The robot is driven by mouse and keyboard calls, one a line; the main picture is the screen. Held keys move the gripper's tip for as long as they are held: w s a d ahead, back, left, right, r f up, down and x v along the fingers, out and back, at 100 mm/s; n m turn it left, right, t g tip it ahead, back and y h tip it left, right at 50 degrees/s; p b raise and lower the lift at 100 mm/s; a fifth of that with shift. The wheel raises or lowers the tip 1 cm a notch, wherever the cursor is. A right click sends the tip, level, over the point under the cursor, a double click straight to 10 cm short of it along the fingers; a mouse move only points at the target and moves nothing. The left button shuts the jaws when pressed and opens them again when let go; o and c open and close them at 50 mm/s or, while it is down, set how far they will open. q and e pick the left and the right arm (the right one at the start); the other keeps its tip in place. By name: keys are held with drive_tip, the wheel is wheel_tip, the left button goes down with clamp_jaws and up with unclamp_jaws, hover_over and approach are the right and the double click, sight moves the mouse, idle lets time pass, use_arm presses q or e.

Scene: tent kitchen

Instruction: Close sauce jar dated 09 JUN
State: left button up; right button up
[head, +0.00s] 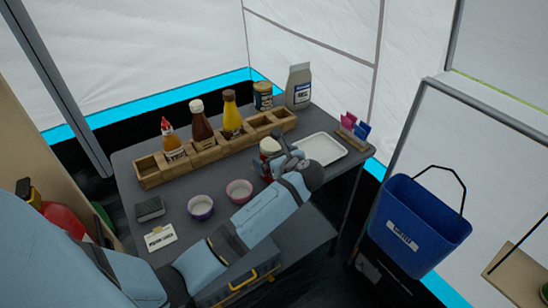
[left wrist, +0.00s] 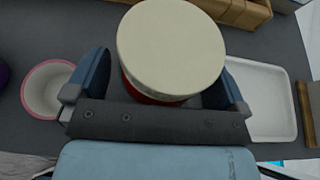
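A sauce jar with a cream lid and red body (head: 269,146) stands on the grey table, left of the white tray. In the left wrist view its round lid (left wrist: 171,46) fills the upper middle and hides most of the red body. No date is readable on it. My left gripper (head: 280,162) is at the jar. In the left wrist view its two blue fingers (left wrist: 160,82) stand apart on either side of the jar, with a visible gap at the left finger. The lid sits over the jar top; whether it is tight cannot be told. My right gripper is not in view.
A wooden rack (head: 208,156) with several sauce bottles runs behind the jar. A white tray (head: 322,150) lies right of it. A pink bowl (head: 239,191) and a purple bowl (head: 201,207) stand to the left. A blue bin (head: 418,225) is beyond the table's right side.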

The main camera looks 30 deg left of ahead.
use_arm(q)
drive_tip(key=shift+d+r, duration=0.3)
drive_tip(key=p+v, duration=0.1)
drive_tip(key=v, duration=1)
drive_tip(key=shift+d, duration=0.15)
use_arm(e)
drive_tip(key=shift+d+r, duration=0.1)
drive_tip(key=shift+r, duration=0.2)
use_arm(q)
drive_tip(key=shift+s, duration=0.15)
